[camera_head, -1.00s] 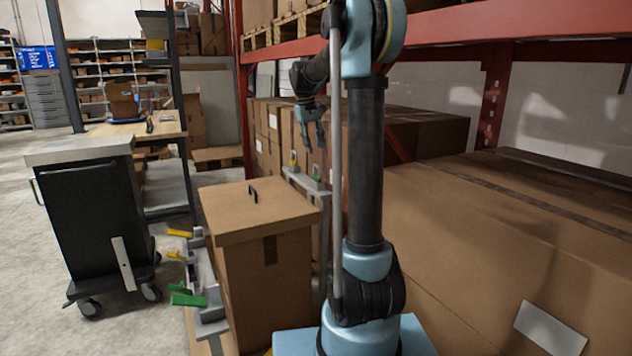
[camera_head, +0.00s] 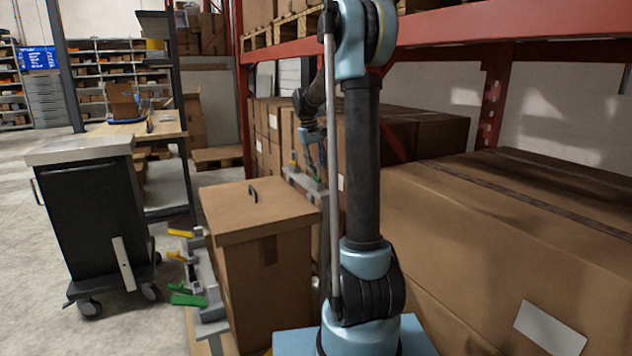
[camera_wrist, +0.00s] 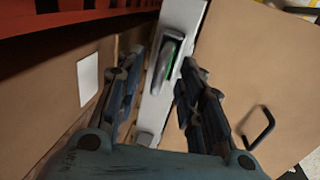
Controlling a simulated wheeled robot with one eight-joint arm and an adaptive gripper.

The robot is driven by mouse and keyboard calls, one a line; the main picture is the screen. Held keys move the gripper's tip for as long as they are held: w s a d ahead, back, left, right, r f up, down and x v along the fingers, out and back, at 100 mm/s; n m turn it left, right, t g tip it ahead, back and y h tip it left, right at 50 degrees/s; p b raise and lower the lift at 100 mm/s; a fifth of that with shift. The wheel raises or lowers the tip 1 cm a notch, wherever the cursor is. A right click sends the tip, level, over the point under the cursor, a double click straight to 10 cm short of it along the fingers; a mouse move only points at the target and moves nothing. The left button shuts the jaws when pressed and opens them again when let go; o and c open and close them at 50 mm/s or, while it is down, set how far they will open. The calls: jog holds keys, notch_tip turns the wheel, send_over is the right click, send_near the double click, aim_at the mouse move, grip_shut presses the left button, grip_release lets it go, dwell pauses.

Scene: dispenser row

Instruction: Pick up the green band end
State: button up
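The green band end (camera_wrist: 170,60) shows in the wrist view as a thin green sliver beside a dark grey holder on a pale grey strip. It lies between the two fingertips in the picture, and I cannot tell how far below them it is. My gripper (camera_wrist: 162,66) is open, its blue-grey fingers on either side of the strip, with nothing held. In the head view my gripper (camera_head: 320,160) is low over the grey dispenser row (camera_head: 300,183) behind the cardboard box, and it hides the green end there.
A lidded cardboard box (camera_head: 262,215) with a black handle (camera_wrist: 258,128) stands beside the dispenser row. Large cartons (camera_head: 500,230) fill the rack on the right. Another dispenser row with yellow and green ends (camera_head: 188,300) stands left of the box, near a dark cart (camera_head: 95,215).

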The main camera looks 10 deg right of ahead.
grip_shut()
